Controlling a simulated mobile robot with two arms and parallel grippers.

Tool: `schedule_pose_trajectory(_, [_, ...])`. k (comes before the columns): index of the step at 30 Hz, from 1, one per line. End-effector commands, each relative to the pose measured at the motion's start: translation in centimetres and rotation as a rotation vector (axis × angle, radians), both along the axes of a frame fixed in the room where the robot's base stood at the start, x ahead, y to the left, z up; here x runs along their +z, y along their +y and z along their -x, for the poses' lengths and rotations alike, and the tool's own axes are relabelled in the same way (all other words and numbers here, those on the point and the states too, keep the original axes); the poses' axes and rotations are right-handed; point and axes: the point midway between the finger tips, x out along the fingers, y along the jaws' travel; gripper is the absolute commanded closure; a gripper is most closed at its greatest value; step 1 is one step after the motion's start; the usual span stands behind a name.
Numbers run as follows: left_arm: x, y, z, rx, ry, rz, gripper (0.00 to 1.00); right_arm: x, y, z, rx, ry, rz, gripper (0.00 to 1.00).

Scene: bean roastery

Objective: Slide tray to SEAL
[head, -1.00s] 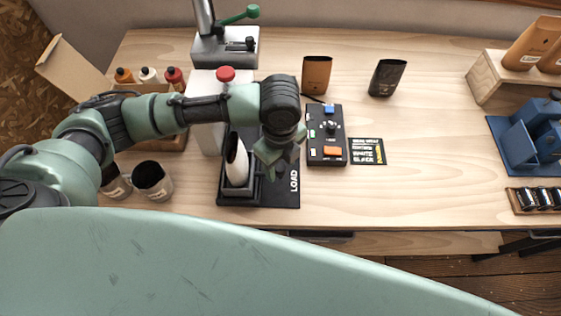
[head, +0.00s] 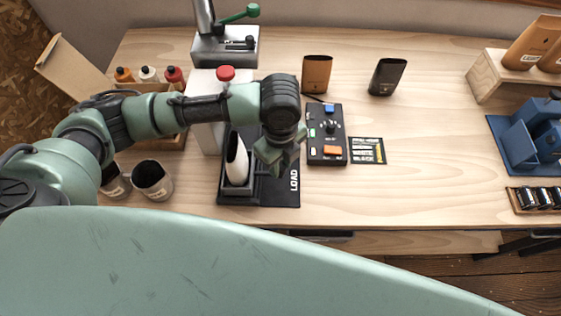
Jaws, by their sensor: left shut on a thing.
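The black tray (head: 239,195) lies on the left part of a black track board (head: 283,192) whose right end reads LOAD. A white pouch (head: 236,165) stands in the tray. My left gripper (head: 276,162) is low over the board at the tray's right side, pointing down. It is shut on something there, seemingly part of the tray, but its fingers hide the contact. No SEAL lettering shows; my arm covers the far part of the board. My right gripper is out of view.
A control box (head: 326,150) with coloured buttons stands just right of the board, beside a small printed card (head: 367,151). A white block with a red knob (head: 226,74) and a grey press (head: 226,48) stand behind.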

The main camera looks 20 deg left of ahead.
Motion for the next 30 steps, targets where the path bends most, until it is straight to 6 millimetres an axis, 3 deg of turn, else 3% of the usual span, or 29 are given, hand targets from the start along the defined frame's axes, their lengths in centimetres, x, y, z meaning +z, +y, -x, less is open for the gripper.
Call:
schedule_pose_trajectory(25, [0.08,0.00,-0.04,0.000,-0.001,0.000,1.00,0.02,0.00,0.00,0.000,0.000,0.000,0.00])
schedule_pose_trajectory(30, [0.13,0.25,-0.99,0.004,-0.001,-0.002,1.00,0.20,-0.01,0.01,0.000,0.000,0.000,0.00])
